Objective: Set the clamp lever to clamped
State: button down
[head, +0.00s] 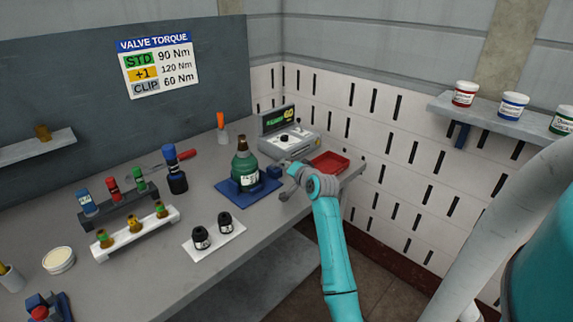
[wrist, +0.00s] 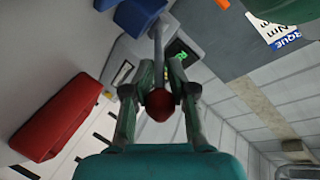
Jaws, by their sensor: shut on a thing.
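The clamp lever is a grey bar (wrist: 158,62) with a red ball knob (wrist: 160,105), seen in the wrist view. Its far end meets a blue clamp block (wrist: 138,14), which also shows in the head view (head: 274,171). My gripper (wrist: 161,84) has its fingers on both sides of the lever near the knob and is shut on it. In the head view my gripper (head: 288,190) is just right of the blue base (head: 233,193), on which a green cylinder with a brown top (head: 244,168) stands upright. The lever is mostly hidden there by my gripper.
A grey device with a green display (head: 289,138) stands behind the clamp. A red tray (head: 330,162) lies at the bench's right end, close to my gripper. A white plate (head: 214,243) with two black parts sits at the front. Racks stand left.

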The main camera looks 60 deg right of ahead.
jog(key=shift+s, duration=0.1)
dwell(0.3)
jog(key=c, duration=1.2)
grip_release()
jog(key=shift+c, duration=0.2)
jog(key=shift+a, duration=0.1)
jog(key=v, duration=1.2)
jog(key=shift+s+f, duration=0.1)
jog(key=shift+f, duration=0.05)
